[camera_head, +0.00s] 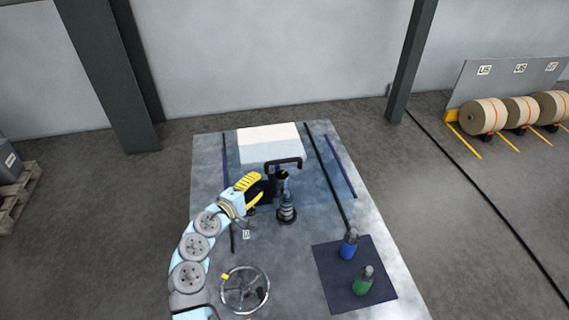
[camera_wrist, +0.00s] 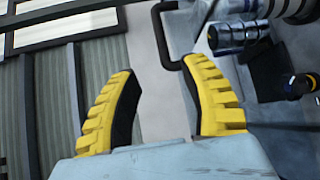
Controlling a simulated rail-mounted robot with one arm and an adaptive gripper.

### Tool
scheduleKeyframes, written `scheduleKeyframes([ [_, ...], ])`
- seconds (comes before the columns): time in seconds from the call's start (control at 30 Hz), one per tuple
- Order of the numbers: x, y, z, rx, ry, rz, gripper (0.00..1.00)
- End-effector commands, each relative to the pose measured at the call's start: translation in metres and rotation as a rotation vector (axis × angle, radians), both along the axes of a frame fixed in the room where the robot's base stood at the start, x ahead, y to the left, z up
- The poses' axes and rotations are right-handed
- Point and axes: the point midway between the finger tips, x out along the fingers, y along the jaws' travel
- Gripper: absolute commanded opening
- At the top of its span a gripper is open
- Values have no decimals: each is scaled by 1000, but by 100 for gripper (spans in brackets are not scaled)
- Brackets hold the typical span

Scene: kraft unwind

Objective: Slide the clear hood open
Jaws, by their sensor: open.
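The clear hood (camera_head: 335,185) is a see-through bluish cover on the far part of the grey table. A dark bracket-shaped handle (camera_head: 283,163) stands at its near side. In the wrist view the handle (camera_wrist: 158,38) lies just beyond the fingertips, closer to the right finger. My gripper (camera_head: 260,187) has yellow fingers and is just left of and below the handle in the head view. In the wrist view my gripper (camera_wrist: 158,70) is spread open with nothing held. I cannot tell whether a finger touches the handle.
A dark ringed cylinder (camera_head: 287,208) stands right of my gripper. A pale block (camera_head: 268,133) shows at the hood's far end. A handwheel (camera_head: 245,290) is at the near left. A dark mat (camera_head: 335,292) bears a blue bottle (camera_head: 349,243) and a green bottle (camera_head: 363,280).

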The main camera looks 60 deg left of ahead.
Motion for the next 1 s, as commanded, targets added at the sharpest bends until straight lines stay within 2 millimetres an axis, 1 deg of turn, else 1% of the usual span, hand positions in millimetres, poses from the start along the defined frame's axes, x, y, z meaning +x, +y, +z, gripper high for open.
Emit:
scheduleKeyframes([
  [0.1, 17, 8, -4, -1, 1, -3, 45],
  [0.5, 65, 32, -11, 1, 2, -1, 45],
  [0.6, 76, 37, -15, -2, 2, -2, 45],
  [0.73, 90, 45, -15, 2, 1, -1, 45],
  [0.87, 101, 51, -19, -2, 2, 2, 45],
  [1.0, 115, 58, -20, 2, 2, -1, 45],
])
